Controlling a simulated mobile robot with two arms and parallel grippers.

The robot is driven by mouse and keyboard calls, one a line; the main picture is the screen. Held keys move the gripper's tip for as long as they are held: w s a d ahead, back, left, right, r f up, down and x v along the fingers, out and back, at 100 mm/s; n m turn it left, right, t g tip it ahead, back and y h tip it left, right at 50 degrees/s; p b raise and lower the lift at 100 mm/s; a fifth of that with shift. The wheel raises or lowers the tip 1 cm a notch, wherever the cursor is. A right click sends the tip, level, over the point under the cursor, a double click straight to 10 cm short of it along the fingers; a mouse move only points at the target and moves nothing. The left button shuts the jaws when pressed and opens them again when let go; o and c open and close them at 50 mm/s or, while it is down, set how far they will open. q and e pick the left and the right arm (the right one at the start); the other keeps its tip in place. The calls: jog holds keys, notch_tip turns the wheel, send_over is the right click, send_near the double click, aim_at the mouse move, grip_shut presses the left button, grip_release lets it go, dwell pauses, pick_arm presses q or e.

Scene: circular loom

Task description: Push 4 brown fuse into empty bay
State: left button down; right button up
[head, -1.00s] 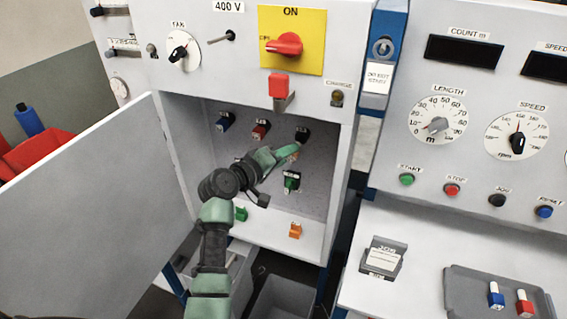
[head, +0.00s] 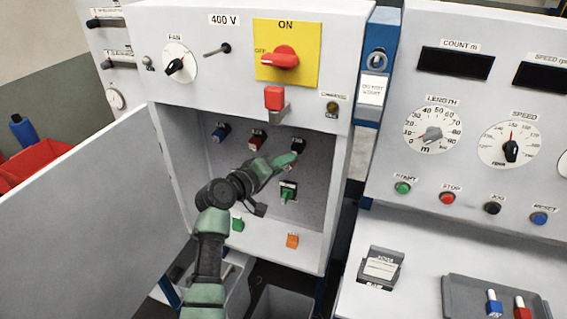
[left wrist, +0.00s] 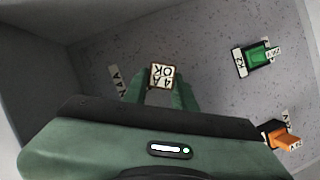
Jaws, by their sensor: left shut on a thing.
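The brown fuse (left wrist: 164,76), with a white face marked 4A OK, is between the fingertips of my left gripper (left wrist: 160,92) in the left wrist view. The gripper is shut on it. In the head view my left gripper (head: 290,160) reaches inside the open cabinet, just below a black holder (head: 297,146) at the upper right of its back wall. Only a small bit of the fuse shows there. I cannot tell whether the fuse touches a bay, and the spot behind it is hidden. My right gripper is not in view.
A blue fuse (head: 221,132) and a red one (head: 257,140) sit along the back wall. A green fuse (left wrist: 262,57) is mounted nearby. An orange piece (head: 292,241) and a green piece (head: 237,224) are lower down. The cabinet door (head: 90,215) stands open at left.

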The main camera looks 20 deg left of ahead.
pick_arm(q)
jog(key=shift+w, duration=0.3)
jog(key=shift+w+b, duration=0.35)
jog(key=shift+w, duration=0.4)
jog(key=shift+w, duration=0.1)
jog(key=w+b, duration=0.1)
jog(key=w, duration=0.1)
jog(key=shift+w+d, duration=0.1)
jog(key=shift+w, duration=0.3)
dwell(0.4)
jog(key=shift+w+r, duration=0.1)
jog(key=shift+r, duration=0.15)
